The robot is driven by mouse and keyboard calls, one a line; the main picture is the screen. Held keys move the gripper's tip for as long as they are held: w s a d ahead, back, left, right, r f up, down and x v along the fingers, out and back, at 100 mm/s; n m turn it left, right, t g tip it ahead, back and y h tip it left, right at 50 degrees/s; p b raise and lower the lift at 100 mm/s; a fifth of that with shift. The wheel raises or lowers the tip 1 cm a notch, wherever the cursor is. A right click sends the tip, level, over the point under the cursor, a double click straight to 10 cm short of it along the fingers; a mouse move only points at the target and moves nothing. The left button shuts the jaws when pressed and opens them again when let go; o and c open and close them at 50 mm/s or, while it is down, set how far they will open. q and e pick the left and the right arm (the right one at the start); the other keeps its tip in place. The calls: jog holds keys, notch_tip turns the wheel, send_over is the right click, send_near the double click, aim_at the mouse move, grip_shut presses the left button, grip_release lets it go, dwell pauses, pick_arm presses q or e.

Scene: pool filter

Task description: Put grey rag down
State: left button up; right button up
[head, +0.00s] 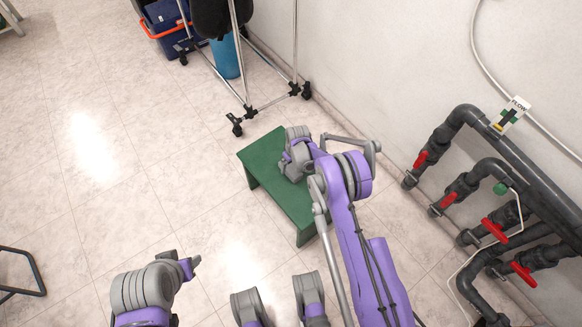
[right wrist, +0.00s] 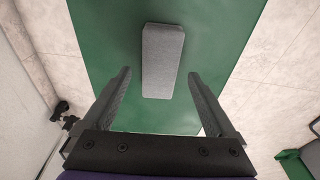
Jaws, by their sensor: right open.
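The grey rag (right wrist: 163,62) is a flat, folded oblong lying on the green bench (right wrist: 105,35) in the right wrist view. My right gripper (right wrist: 160,74) is open over the bench, its two fingers apart on either side of the rag's near part. I see a gap between the rag and each finger. In the head view the green bench (head: 266,162) stands on the floor by the wall, and my right gripper (head: 287,160) is over it. The rag is hidden by my arm there.
Grey pipes with red valve handles (head: 493,229) run along the wall at right. A wheeled metal rack (head: 244,105) stands beyond the bench, with a blue bin (head: 226,58) behind it. The tiled floor (head: 90,190) left of the bench is clear.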

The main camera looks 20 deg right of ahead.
notch_tip(320, 180, up, 9)
jog(key=s+p, duration=0.1)
notch_tip(320, 180, up, 12)
jog(key=r+m, duration=0.1)
send_over(293, 172)
jog(key=s, duration=0.5)
jog(key=s+r+m+t, duration=0.1)
jog(key=s+r+t, duration=0.1)
jog(key=s+r, duration=0.6)
jog(key=s+r+m+t, duration=0.1)
jog(key=s+r, duration=0.3)
jog(key=s, duration=1.9)
jog(key=shift+m+h, duration=0.3)
jog(key=shift+m, duration=0.5)
jog(key=shift+s, duration=0.1)
